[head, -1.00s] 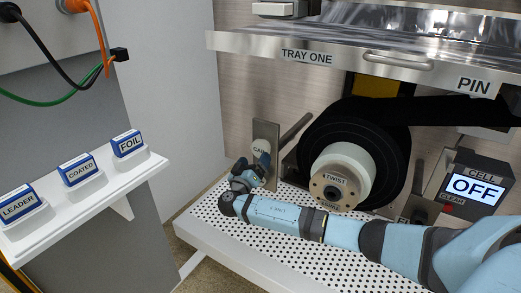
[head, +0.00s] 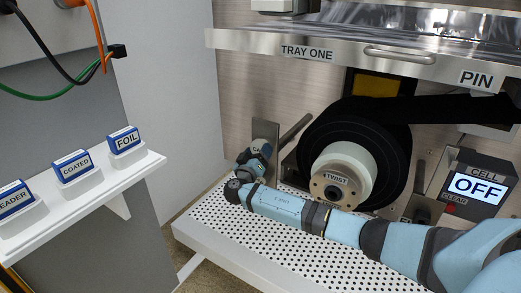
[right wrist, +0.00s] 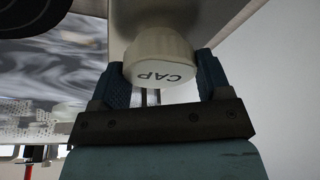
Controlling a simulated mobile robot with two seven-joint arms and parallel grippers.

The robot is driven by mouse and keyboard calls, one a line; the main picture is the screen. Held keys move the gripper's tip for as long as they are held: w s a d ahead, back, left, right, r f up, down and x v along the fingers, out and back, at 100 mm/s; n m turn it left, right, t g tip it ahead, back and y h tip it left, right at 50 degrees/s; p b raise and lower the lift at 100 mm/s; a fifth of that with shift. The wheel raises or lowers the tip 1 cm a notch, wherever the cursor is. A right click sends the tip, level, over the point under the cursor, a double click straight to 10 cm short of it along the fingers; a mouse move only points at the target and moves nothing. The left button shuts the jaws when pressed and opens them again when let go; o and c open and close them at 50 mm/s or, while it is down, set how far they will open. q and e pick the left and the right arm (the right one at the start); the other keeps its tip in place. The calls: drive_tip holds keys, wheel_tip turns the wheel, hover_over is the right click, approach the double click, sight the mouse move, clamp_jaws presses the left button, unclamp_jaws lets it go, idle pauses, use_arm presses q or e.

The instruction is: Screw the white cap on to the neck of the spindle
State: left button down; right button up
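The spindle (head: 345,172) is a pale round core inside a large black roll in the head view. Its front end has a brown disc marked TWIST, with a dark neck (head: 335,192) at the centre. The white cap (right wrist: 162,58), lettered CAP, shows in the right wrist view between my right gripper's two blue fingers (right wrist: 162,84). It is against a pale surface behind it. I cannot tell whether the fingers touch the cap. In the head view my right gripper (head: 254,160) is at the metal bracket left of the roll. My left gripper is not in view.
A perforated white shelf (head: 240,233) lies under the roll and my right arm. The metal tray (head: 330,52) marked TRAY ONE overhangs above. A cell panel (head: 478,185) reading OFF stands at right. Labelled blocks (head: 75,170) sit on a left ledge (head: 95,200).

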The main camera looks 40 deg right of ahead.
sight(257, 148)
drive_tip(key=shift+s+a, duration=0.25)
drive_tip(key=shift+a, duration=0.4)
idle(0.6)
drive_tip(key=shift+s+a, duration=0.2)
drive_tip(key=shift+a, duration=0.3)
drive_tip(key=shift+s+a, duration=0.2)
drive_tip(key=shift+a, duration=0.25)
drive_tip(key=shift+a, duration=0.15)
drive_tip(key=s+a, duration=0.2)
drive_tip(key=a, duration=0.2)
drive_tip(key=s+d+f+p, duration=0.1)
drive_tip(key=s+d+f, duration=0.1)
drive_tip(key=s, duration=1.1)
drive_tip(key=s+d+f+p, duration=0.2)
drive_tip(key=s, duration=1.2)
drive_tip(key=shift+d, duration=0.3)
